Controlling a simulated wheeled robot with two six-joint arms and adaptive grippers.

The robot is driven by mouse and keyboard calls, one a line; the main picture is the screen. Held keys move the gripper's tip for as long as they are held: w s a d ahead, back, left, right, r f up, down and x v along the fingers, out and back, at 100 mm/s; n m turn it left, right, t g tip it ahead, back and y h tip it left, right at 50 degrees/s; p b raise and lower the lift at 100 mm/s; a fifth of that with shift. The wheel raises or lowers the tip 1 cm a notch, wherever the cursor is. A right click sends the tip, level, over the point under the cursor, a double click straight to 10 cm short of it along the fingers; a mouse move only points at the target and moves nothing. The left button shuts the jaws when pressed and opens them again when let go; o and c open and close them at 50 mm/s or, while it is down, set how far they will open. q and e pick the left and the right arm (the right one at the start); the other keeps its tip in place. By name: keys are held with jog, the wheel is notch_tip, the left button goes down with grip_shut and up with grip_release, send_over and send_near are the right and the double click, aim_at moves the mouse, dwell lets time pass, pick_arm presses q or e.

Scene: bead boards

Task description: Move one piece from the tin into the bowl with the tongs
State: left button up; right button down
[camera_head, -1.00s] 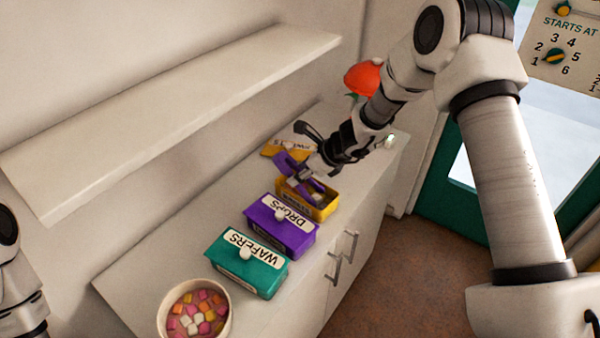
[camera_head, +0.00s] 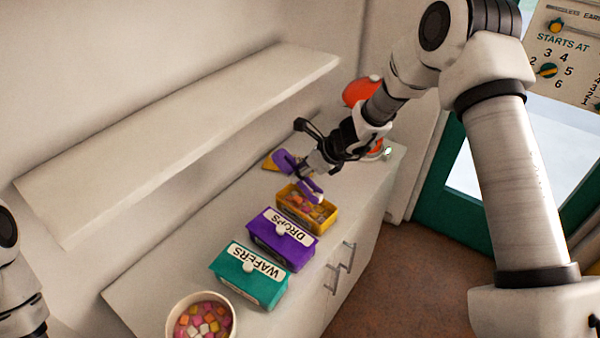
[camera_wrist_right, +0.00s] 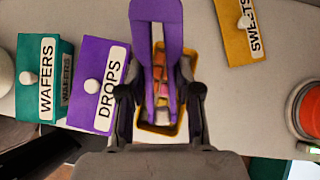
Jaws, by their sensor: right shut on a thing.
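My right gripper (camera_head: 318,160) is shut on the purple tongs (camera_head: 312,188), above the open yellow tin (camera_head: 301,217). The tongs also show in the right wrist view (camera_wrist_right: 157,28), between the gripper's fingers, with their tips over the tin (camera_wrist_right: 148,128). A pale piece (camera_head: 319,198) shows at the tong tips and seems to be held between them, above the other pieces. Pink, orange and yellow pieces lie in the tin. The white bowl (camera_head: 233,318) stands at the counter's near end, with several coloured pieces in it. My left gripper is out of view.
The closed purple DROPS tin (camera_head: 280,245) and green WAFERS tin (camera_head: 240,288) stand between yellow tin and bowl. The yellow SWEETS lid (camera_wrist_right: 236,32) lies beyond the tin. A red object (camera_head: 360,92) stands at the far end. A shelf (camera_head: 180,130) overhangs the wall side.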

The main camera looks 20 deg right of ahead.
pick_arm(q)
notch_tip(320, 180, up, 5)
jog(key=p, duration=0.4)
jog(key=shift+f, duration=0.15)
pick_arm(e)
notch_tip(320, 180, up, 6)
jog(key=shift+f, duration=0.1)
jog(key=shift+f, duration=0.1)
